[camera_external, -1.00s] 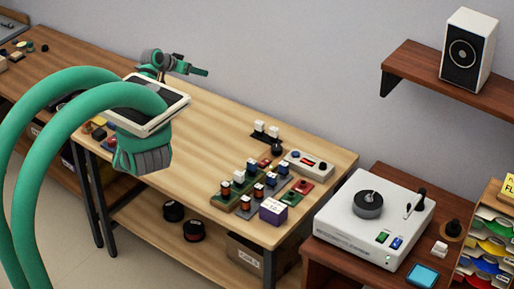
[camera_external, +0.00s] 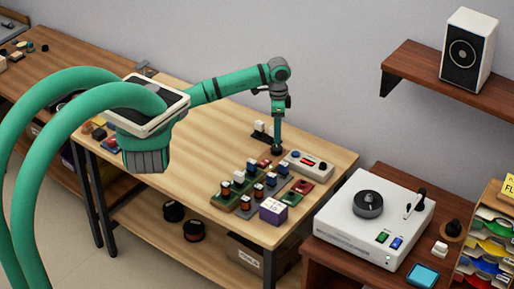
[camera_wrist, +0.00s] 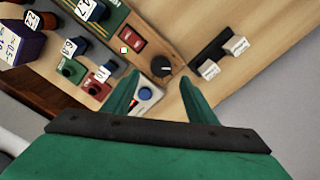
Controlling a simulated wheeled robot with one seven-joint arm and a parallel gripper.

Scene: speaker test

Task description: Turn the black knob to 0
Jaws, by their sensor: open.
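The black knob (camera_wrist: 161,67) sits on a wooden panel in the wrist view, with a white pointer line towards the right. No numbers around it are legible. In the external view the knob (camera_external: 277,151) is at the back right of the long workbench, below my gripper (camera_external: 277,138). In the wrist view my gripper (camera_wrist: 160,78) is open, with one green finger on each side of the view and the knob showing between and just beyond the fingertips. Contact with the knob cannot be told.
A white box with buttons (camera_external: 306,164) and several labelled components on green boards (camera_external: 228,199) stand close by. A white turntable (camera_external: 345,231) stands on another table.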

